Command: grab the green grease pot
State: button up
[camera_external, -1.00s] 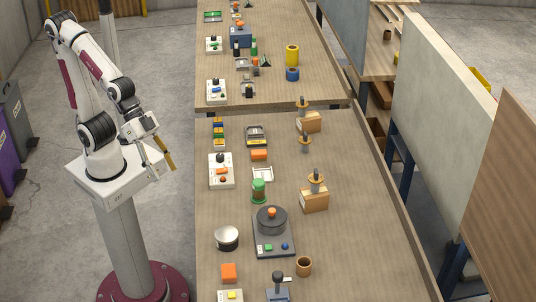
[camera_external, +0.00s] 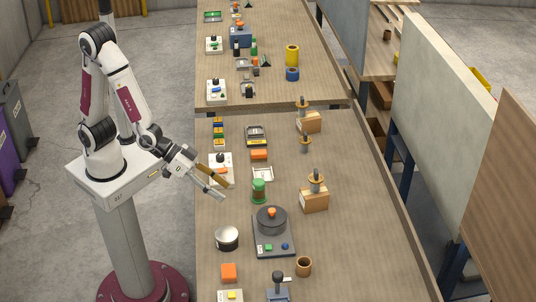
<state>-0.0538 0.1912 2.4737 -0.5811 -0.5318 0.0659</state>
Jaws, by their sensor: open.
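The green grease pot (camera_external: 259,190) stands upright on the near wooden table, left of the middle. It is a small green cylinder with a rounded top and a darker band round it.
A white control box (camera_external: 219,160) sits just behind my gripper. A white tray (camera_external: 262,174) lies right behind the pot. The table's right side (camera_external: 355,240) is mostly clear.

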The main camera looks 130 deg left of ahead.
aim_at(259, 185)
jog(key=a+f+y, duration=0.1)
jog(key=a+f, duration=0.1)
jog(key=a, duration=0.1)
jog(key=s+a+f+n+y, duration=0.1)
jog(key=a+f+y, duration=0.1)
jog(key=a, duration=0.1)
jog(key=a+f+n+g+y, duration=0.1)
jog(key=a+f+y, duration=0.1)
jog(key=a, duration=0.2)
jog(key=shift+s+f, duration=0.1)
jog(key=shift+s, duration=0.2)
jog(key=shift+s+a+f+y, duration=0.15)
jog(key=shift+s+a+y, duration=0.05)
jog(key=shift+a+y, duration=0.25)
jog(key=shift+x, duration=1.25)
jog(key=shift+x, duration=2.6)
jog(key=shift+s+a, duration=0.1)
jog(key=c, duration=1.3)
